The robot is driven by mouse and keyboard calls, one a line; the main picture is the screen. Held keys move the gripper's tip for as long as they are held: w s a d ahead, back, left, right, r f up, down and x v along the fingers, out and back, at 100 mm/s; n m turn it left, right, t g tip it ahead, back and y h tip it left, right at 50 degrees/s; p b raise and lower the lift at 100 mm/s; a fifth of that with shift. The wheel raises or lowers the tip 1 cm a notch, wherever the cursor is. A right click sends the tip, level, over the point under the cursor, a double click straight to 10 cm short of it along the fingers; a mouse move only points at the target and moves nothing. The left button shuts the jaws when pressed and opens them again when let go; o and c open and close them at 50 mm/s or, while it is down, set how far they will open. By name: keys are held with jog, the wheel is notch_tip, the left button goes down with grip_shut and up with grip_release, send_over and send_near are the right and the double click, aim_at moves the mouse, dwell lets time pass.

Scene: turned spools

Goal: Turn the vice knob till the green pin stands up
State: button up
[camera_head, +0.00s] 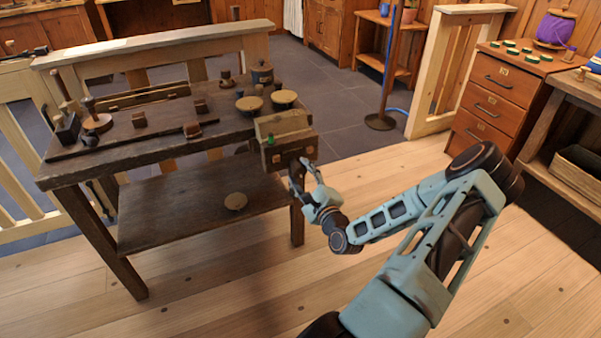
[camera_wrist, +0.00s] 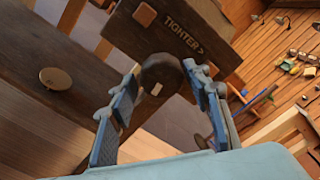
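The vice (camera_head: 283,125) is a wooden block at the bench's right end. A small green pin (camera_head: 271,139) shows on its front in the head view; its exact tilt is too small to tell. In the wrist view the vice's dark face (camera_wrist: 150,30) reads "TIGHTER >". The dark round vice knob (camera_wrist: 163,73) has a pale mark on its rim. My gripper (camera_head: 304,171) is at the vice's front, below the pin. In the wrist view my gripper (camera_wrist: 162,68) is open, its fingertips on either side of the knob. I cannot tell whether they touch it.
The dark workbench (camera_head: 165,143) holds several turned pieces and tools. A drawer cabinet (camera_head: 500,95) with green-topped pieces and a purple spool stands at the right. Floor in front of the bench is clear.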

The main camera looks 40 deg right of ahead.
jog(key=shift+o, duration=0.2)
jog(key=shift+w+r, duration=0.1)
jog(key=shift+r, duration=0.05)
jog(key=v, duration=1.2)
dwell(0.4)
